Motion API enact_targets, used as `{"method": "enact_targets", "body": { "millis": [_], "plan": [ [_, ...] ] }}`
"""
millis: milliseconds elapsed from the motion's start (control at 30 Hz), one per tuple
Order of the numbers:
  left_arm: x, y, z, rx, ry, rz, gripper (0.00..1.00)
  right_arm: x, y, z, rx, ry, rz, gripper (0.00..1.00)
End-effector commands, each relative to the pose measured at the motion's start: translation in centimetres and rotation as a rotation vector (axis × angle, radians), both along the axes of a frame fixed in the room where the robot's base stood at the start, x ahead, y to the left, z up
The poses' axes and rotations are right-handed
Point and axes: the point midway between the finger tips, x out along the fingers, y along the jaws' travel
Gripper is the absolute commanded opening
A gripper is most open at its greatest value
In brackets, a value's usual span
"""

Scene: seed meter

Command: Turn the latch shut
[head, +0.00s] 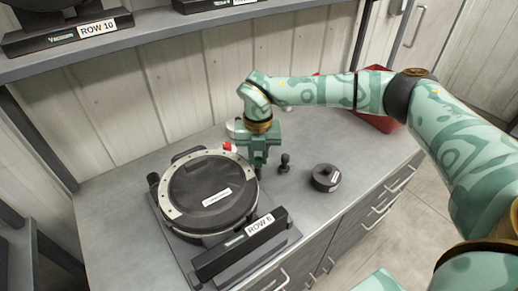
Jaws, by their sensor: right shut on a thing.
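The seed meter (206,193) sits on the grey bench, a round black housing with a pale metal rim and a label on its lid. Its black base carries a plate (240,245) marked ROW 6. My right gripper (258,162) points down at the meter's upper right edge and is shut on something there. What lies between its fingers is too small and hidden to make out, so I cannot tell whether it is the latch. A small red part (228,147) shows just left of the gripper. My left gripper is not in view.
A small black knob (284,163) stands right of the gripper, and a round black labelled part (326,178) lies farther right. A red bin (377,121) sits behind my right arm. A shelf (150,38) with a ROW 10 unit runs above. The bench's right part is mostly clear.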

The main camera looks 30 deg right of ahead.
Motion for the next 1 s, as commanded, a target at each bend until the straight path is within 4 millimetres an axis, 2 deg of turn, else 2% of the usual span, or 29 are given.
{"method": "enact_targets", "body": {
  "millis": [33,400,1000],
  "plan": [
    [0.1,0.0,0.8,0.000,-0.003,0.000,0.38,0.0,0.0,0.5,0.001,-0.001,0.043,0.00],
    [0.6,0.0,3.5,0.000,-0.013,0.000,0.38,0.0,0.0,0.4,0.001,-0.002,0.394,0.00],
    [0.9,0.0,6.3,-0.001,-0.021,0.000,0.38,0.1,0.0,0.3,0.000,-0.004,0.904,0.00]
  ]
}}
